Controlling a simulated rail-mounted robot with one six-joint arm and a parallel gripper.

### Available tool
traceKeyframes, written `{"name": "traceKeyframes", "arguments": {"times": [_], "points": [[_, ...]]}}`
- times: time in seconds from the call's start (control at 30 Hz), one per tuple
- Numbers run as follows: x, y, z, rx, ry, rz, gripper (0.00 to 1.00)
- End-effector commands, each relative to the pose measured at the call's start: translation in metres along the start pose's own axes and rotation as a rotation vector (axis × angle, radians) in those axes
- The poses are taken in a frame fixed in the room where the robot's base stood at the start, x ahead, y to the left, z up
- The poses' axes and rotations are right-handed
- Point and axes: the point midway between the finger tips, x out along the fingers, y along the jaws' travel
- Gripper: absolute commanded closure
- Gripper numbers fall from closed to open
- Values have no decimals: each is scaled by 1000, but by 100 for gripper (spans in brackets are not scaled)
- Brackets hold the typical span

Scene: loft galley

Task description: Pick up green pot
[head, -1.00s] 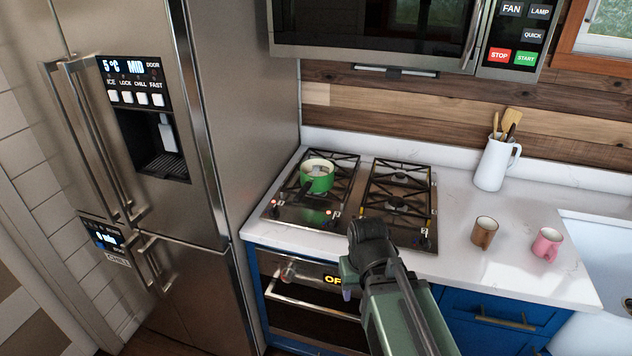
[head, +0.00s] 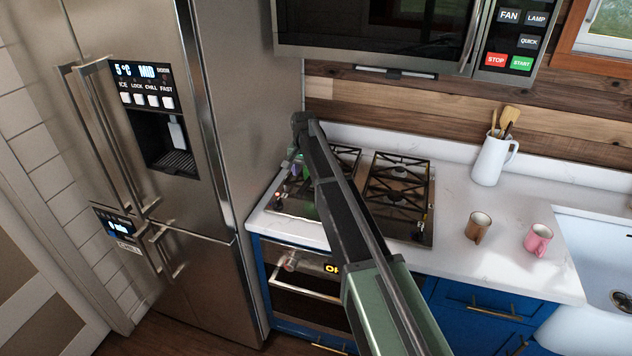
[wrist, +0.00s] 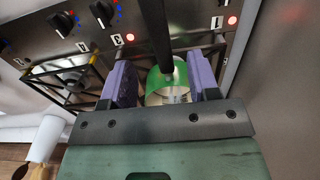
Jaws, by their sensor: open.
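The green pot (wrist: 158,82) shows in the wrist view between the two purple fingers of my gripper (wrist: 162,74). The fingers are open, one on each side of the pot, and I cannot tell whether either touches it. The pot's dark handle (wrist: 154,35) runs up the picture between the fingers. In the head view my gripper (head: 297,166) is over the left part of the stove (head: 408,236), and my arm hides nearly all of the pot.
The steel fridge (head: 215,270) stands close on the left. The microwave (head: 375,45) hangs above the counter. A brown mug (head: 477,228), a pink mug (head: 536,241) and a white utensil jug (head: 490,163) stand to the right. The right burners are bare.

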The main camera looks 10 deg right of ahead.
Motion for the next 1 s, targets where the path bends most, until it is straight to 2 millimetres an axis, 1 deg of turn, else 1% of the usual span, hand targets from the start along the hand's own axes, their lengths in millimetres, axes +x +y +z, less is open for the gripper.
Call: {"name": "traceKeyframes", "arguments": {"times": [0.03, 0.1, 0.27, 0.37, 0.5, 0.53, 0.6, 0.8, 0.87, 1.0], "points": [[24, 0, 0, 0, 0, 0, 45], [32, 0, 0, -1, 0, 0, 45], [31, 0, 0, -2, 0, 0, 45], [46, 0, 0, -2, 0, 0, 45], [76, 0, -1, -2, 0, 0, 45], [81, 0, -1, -2, 0, 0, 45], [85, 0, -1, -2, 0, 0, 45], [80, 0, -1, -2, 0, 0, 45], [80, 0, -1, -2, 0, 0, 54], [80, 0, -1, -2, 0, 0, 75]]}}
